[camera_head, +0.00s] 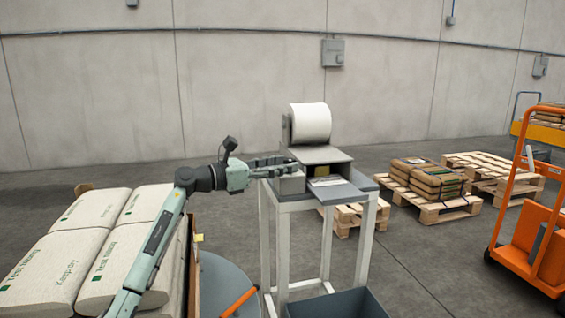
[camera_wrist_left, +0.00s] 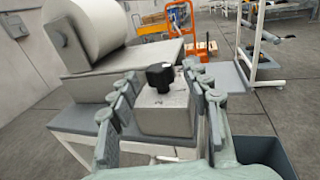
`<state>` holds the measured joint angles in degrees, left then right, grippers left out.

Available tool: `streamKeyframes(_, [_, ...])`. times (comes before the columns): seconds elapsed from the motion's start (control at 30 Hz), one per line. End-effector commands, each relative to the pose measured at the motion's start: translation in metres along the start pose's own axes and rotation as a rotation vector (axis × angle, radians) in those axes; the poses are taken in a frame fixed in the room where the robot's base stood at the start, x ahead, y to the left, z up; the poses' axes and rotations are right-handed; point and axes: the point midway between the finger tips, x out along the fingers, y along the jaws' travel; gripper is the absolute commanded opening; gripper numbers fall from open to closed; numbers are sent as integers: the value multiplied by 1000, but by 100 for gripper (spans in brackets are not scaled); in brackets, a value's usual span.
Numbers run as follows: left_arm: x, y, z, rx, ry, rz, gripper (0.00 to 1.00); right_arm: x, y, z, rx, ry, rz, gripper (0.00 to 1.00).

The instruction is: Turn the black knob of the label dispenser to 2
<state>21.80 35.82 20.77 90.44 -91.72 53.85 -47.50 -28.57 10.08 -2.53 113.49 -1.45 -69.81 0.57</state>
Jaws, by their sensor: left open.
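The label dispenser (camera_head: 318,156) stands on a pale frame stand, with a large white roll (camera_head: 310,122) on top. In the left wrist view its black knob (camera_wrist_left: 160,76) sits on top of a small grey box (camera_wrist_left: 163,112). My left gripper (camera_head: 275,166) reaches in from the left at the small box. In the left wrist view the left gripper (camera_wrist_left: 158,92) is open, with one finger on each side of the knob and a gap on both sides. The knob's marks are too small to read. In the head view the fingers hide the knob. My right gripper is not in view.
White sacks (camera_head: 125,238) are stacked at the lower left, under my left arm. A dark bin (camera_head: 338,303) sits low by the stand. Pallets with brown sacks (camera_head: 428,178) and an orange pallet truck (camera_head: 535,235) stand to the right. Floor between is clear.

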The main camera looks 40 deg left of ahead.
Motion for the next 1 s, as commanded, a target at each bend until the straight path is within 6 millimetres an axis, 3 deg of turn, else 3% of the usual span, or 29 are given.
streamKeyframes(0.33, [6, -1, 0, 0, 0, -1, 48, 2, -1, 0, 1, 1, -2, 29])
streamKeyframes(0.7, [6, -1, 0, 0, 0, -1, 2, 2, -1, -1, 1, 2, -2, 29])
streamKeyframes(0.93, [5, 0, -1, 0, 1, -9, 0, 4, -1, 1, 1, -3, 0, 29])
streamKeyframes(1.0, [5, 1, -2, 0, 1, -20, 0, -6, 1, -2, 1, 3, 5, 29])
